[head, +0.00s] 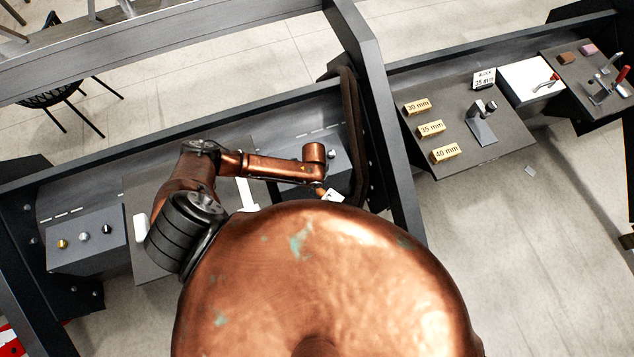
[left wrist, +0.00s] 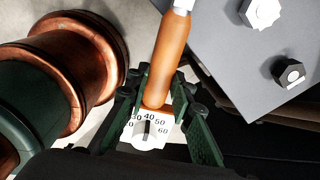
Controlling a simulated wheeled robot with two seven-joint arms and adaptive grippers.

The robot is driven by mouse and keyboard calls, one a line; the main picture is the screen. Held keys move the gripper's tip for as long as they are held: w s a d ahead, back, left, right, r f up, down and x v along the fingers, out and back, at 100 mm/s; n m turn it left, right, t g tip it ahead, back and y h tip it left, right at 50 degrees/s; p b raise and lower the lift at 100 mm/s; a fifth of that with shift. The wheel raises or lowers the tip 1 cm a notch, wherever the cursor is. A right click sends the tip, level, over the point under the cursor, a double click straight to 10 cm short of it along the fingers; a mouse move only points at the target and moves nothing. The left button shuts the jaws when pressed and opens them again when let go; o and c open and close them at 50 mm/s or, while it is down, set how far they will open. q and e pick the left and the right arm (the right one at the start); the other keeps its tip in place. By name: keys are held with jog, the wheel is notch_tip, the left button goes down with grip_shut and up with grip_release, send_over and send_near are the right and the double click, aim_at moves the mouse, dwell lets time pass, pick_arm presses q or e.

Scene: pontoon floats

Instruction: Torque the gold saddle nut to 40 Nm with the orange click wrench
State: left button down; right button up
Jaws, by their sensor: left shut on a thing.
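The orange click wrench (left wrist: 168,62) is held between the dark green fingers of my left gripper (left wrist: 161,88), which is shut on its handle. Its white dial (left wrist: 148,130) has the pointer at about 40. In the head view my left gripper (head: 321,186) is small and partly hidden by my own arm and body. A gold nut (head: 62,243) sits on the grey block (head: 75,262) at the far left, beside a silver nut (head: 84,237) and a dark nut (head: 106,229), well away from the gripper. The wrench's working end is out of the wrist view.
Another grey block in the wrist view (left wrist: 240,60) bears a pale nut (left wrist: 262,11) and a dark nut (left wrist: 290,73), close to the wrench. A dark beam and hose (head: 352,130) stand right of my gripper. Gold 30, 35 and 40 mm blocks (head: 431,129) lie on the right table.

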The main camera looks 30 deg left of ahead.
pick_arm(q)
jog(key=shift+s+a+m+p, duration=0.2)
jog(key=shift+s+m+p, duration=0.1)
jog(key=shift+s+m, duration=0.25)
dwell(0.4)
jog(key=shift+s+a, duration=0.1)
jog(key=shift+s, duration=0.25)
jog(key=shift+s+a+m+p, duration=0.1)
jog(key=shift+s+m+p, duration=0.25)
jog(key=shift+m+p, duration=0.1)
jog(key=shift+s, duration=0.15)
dwell(0.4)
jog(key=shift+w+d+n+p, duration=0.25)
jog(key=shift+w+n, duration=0.25)
jog(key=shift+w, duration=0.25)
jog(key=shift+r, duration=0.1)
